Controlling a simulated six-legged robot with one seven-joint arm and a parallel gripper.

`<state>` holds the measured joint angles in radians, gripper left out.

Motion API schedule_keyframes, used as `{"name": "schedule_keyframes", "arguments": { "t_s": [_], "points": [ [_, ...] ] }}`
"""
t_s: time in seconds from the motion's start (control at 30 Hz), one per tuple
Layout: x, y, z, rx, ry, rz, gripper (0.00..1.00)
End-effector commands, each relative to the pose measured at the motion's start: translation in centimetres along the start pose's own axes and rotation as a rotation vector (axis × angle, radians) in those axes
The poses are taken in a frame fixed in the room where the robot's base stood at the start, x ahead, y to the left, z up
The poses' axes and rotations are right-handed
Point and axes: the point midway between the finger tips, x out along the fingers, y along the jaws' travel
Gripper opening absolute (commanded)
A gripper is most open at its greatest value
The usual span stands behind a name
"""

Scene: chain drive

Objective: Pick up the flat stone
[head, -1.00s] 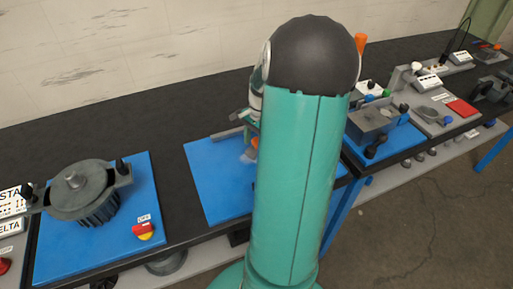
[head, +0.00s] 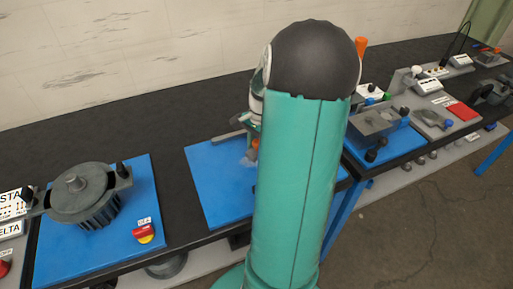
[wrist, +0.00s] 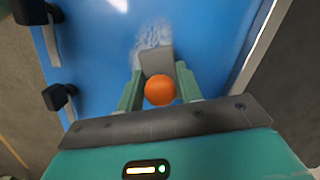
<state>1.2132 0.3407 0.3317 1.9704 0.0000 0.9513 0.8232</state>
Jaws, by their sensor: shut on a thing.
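The flat stone, as far as I can tell, is the small grey block (wrist: 156,61) with an orange ball (wrist: 160,90) at its near end, in the wrist view. My gripper (wrist: 160,84) is shut on it, with one green finger on each side. The block is over or on a blue plate (wrist: 103,50); I cannot tell whether it touches. A pale speckled patch lies on the plate just beyond the block. In the head view my arm hides most of the gripper, and only the orange ball (head: 255,144) shows at its left edge.
The blue plate (head: 207,180) lies on the black bench. To the left a grey round housing (head: 86,193) and a red-yellow switch (head: 145,235) stand on another blue plate. To the right are a grey box (head: 374,123) and a red pad (head: 462,111). Black knobs (wrist: 58,96) edge the wrist view.

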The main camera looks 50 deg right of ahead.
Motion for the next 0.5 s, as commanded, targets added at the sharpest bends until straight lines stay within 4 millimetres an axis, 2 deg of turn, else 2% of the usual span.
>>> {"name": "schedule_keyframes", "arguments": {
  "t_s": [0.17,0.5],
  "points": [
    [-2.4,-0.1,0.3,-0.001,0.004,-0.005,0.06],
    [-8.3,4.2,4.5,-0.001,0.006,-0.005,0.06]
  ]
}}
